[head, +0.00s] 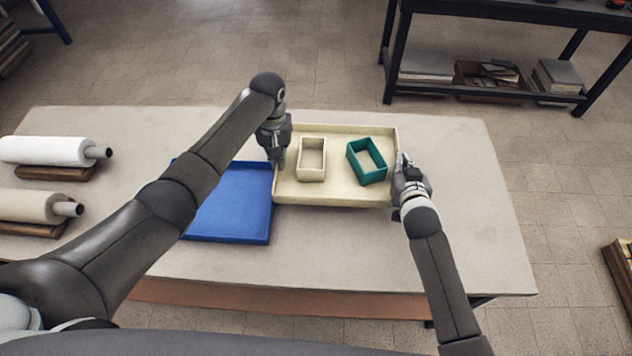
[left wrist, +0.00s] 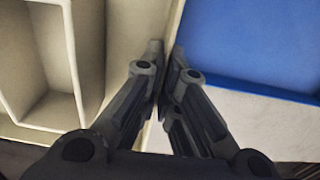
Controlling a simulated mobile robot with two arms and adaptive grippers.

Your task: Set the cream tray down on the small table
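The cream tray (head: 340,197) lies level at the middle of the work table, with a cream open box (head: 312,174) and a teal open box (head: 380,177) in it. I cannot tell whether its underside touches the table. My left gripper (head: 277,160) is at the tray's left rim. In the left wrist view its fingertips (left wrist: 165,52) are close together on the cream wall, shut on it. My right gripper (head: 401,163) is at the right rim; its fingers are too small and hidden to tell if they are shut. I see no table that is clearly the small one.
A blue tray (head: 240,236) lies directly left of the cream tray. Two rolls, white (head: 45,151) and beige (head: 25,206), sit on wooden stands at the table's left. The work table (head: 480,220) is bare at right. A dark shelf bench (head: 480,12) stands behind.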

